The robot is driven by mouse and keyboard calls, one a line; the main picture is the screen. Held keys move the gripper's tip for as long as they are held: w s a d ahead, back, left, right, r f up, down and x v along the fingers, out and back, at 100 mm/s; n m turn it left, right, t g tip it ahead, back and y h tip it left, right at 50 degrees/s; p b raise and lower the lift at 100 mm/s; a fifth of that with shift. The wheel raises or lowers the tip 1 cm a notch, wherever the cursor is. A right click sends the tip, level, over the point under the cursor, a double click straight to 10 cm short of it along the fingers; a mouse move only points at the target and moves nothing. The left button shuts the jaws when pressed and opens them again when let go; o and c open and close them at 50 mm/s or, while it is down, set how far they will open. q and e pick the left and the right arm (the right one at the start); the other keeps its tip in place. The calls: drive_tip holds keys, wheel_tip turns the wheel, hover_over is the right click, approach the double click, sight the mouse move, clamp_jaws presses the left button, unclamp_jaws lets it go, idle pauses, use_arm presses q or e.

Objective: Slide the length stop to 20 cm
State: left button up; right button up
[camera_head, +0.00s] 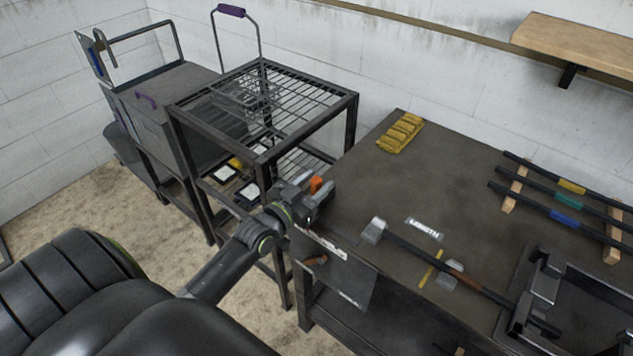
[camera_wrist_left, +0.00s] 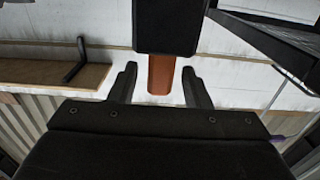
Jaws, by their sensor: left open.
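On the dark workbench (camera_head: 345,205), a long dark rod (camera_head: 425,257) with a brown section and a grey block (camera_head: 373,231) at its left end lies near the LENGTH label (camera_head: 424,229). A yellow strip (camera_head: 431,269) and a small grey piece (camera_head: 447,276) are beside and under the rod. I cannot tell which part is the length stop. My left gripper (camera_head: 318,190) is at the bench's left corner, open, by an orange piece (camera_head: 316,184). In the left wrist view, an orange-brown piece (camera_wrist_left: 160,76) under a black block (camera_wrist_left: 167,27) shows between the open fingers (camera_wrist_left: 159,86); contact is unclear. My right gripper is not in view.
A wire-topped rack (camera_head: 263,98) stands left of the bench. A yellow block (camera_head: 401,132) lies at the back; coloured-band rods rest on wooden supports (camera_head: 515,187) at right. A dark metal frame (camera_head: 575,275) sits front right.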

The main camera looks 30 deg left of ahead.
use_arm(q)
drive_tip(key=shift+w, duration=0.35)
drive_tip(key=shift+c, duration=0.3)
